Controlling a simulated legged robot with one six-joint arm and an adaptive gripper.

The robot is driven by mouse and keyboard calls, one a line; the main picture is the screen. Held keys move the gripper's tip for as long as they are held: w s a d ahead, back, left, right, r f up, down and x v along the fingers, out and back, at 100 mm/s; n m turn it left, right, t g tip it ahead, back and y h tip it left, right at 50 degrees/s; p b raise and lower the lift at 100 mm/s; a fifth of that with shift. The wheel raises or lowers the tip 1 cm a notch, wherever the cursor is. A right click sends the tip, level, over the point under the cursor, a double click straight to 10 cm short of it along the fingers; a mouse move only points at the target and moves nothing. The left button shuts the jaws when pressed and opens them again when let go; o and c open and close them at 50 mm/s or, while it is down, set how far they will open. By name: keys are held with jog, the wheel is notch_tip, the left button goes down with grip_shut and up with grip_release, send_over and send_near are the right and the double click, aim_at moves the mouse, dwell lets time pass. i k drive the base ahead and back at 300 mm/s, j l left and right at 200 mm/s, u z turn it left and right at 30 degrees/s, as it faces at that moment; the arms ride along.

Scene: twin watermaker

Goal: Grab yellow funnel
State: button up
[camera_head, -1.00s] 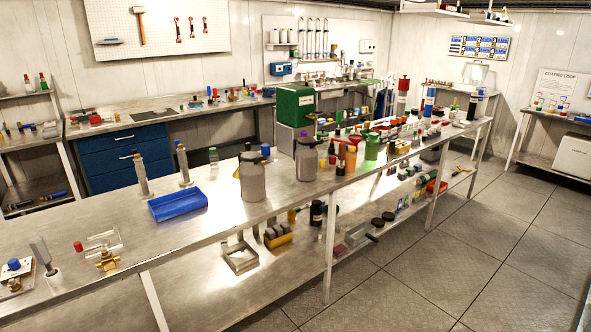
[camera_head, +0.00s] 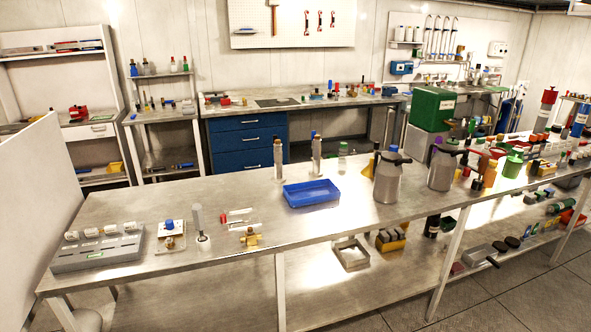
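No other clear yellow funnel shows. My gripper is not in view.
The long metal bench (camera_head: 130,207) crosses the view. It bears a blue tray (camera_head: 312,194), a second grey jug (camera_head: 441,170), two upright cylinders, a grey rack (camera_head: 97,250) and brass fittings. A white partition (camera_head: 38,200) stands at left. Floor shows at lower right.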

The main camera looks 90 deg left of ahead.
aim_at(367, 172)
jog(key=u, duration=1.6)
jog(key=i+j+u, duration=0.2)
jog(key=u, duration=0.15)
jog(key=i+j+u, duration=0.1)
jog(key=i+u, duration=0.15)
jog(key=u, duration=0.15)
jog(key=i+u, duration=0.2)
jog(key=u, duration=0.15)
jog(key=i+l+u, duration=0.2)
jog(key=i+l, duration=0.45)
jog(key=i, duration=0.2)
jog(key=i+l+u, duration=0.2)
jog(key=i+l, duration=0.6)
jog(key=i+l+u, duration=0.2)
jog(key=i+l, duration=0.55)
jog(key=l, duration=0.15)
